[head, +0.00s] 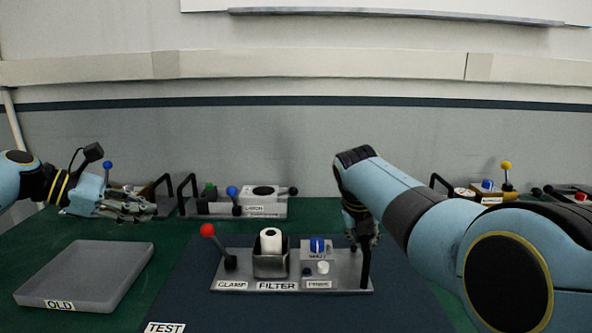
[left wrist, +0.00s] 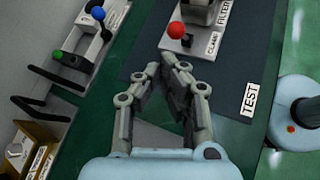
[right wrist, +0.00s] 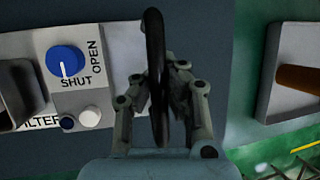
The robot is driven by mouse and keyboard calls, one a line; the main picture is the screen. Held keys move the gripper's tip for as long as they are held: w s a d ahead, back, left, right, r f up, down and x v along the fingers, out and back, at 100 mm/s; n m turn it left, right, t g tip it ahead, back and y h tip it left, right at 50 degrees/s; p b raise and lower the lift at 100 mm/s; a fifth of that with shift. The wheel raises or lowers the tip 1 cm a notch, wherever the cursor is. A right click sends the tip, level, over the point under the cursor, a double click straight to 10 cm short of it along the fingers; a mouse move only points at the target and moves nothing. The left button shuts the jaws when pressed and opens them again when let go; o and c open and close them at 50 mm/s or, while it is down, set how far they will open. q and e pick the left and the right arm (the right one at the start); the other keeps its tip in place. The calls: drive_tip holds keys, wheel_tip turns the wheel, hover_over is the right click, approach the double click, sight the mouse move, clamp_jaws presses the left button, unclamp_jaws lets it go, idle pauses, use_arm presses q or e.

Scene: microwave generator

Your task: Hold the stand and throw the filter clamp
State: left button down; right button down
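The stand (head: 292,284) sits on the dark TEST mat. Its clamp lever has a red ball (head: 208,230) and leans to the left; the ball also shows in the left wrist view (left wrist: 176,31). A white filter (head: 271,240) stands in the metal holder behind the FILTER label. My right gripper (head: 362,238) is at the black handle on the stand's right end. The right wrist view shows the handle (right wrist: 154,40) between its closed fingers. My left gripper (head: 150,208) is away to the left, empty, with its fingers drawn together in the left wrist view (left wrist: 166,68).
The stand has a blue knob (right wrist: 66,61) pointing to SHUT and a white button (right wrist: 90,116). A grey OLD tray (head: 88,272) lies empty at left. Other fixtures, including the LATCH-like unit (head: 262,205), line the back. Green table is clear between tray and mat.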

use_arm(q)
drive_tip(key=s+f+x, duration=0.1)
drive_tip(key=x, duration=0.9)
drive_tip(key=shift+f, duration=0.45)
drive_tip(key=shift+a, duration=0.1)
idle(0.9)
